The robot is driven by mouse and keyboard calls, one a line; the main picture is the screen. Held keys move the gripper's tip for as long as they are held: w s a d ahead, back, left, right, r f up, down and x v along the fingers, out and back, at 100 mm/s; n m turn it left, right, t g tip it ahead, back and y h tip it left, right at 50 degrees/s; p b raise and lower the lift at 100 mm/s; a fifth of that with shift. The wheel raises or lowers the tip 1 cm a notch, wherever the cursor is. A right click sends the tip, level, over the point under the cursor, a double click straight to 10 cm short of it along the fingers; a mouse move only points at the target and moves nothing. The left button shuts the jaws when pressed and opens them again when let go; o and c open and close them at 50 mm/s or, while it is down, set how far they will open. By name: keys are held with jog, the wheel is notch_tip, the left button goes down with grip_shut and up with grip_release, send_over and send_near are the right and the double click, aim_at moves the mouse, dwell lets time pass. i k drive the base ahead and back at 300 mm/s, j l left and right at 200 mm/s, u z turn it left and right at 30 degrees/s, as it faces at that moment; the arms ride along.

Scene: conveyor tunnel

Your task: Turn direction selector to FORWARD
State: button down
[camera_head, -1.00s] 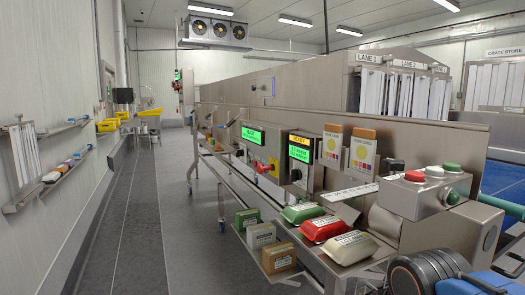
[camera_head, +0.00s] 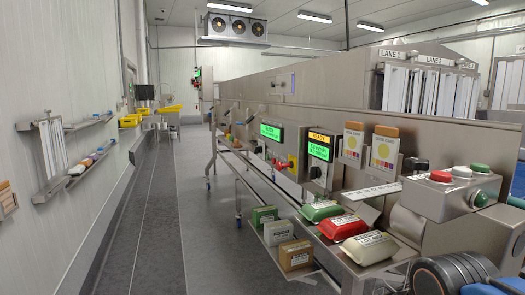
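No label naming the direction selector can be read from here. A dark rotary knob (camera_head: 316,172) sits under the screen marked READY (camera_head: 320,148) on the conveyor's side. A red handle or switch (camera_head: 286,165) sits under the green screen (camera_head: 271,132) to its left. A black knob (camera_head: 416,163) shows at the right, behind the control box (camera_head: 440,196), which has red, white and green buttons. I cannot tell which of these is the selector or where it points. My gripper is not in view; only black and blue parts, probably of my arm, show at the lower right.
Green, red and cream packs (camera_head: 343,227) lie on a shelf jutting from the conveyor. Several boxes (camera_head: 295,255) stand on a lower shelf. The grey floor aisle (camera_head: 170,215) at left is clear, bounded by a wall with shelves (camera_head: 82,175).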

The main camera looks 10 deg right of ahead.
aim_at(258, 149)
jog(key=i+j, duration=0.15)
jog(key=j, duration=0.2)
jog(key=i+j+u, duration=0.1)
jog(key=j, duration=0.3)
jog(key=i+j, duration=0.45)
jog(key=j, duration=0.25)
jog(key=u, duration=0.05)
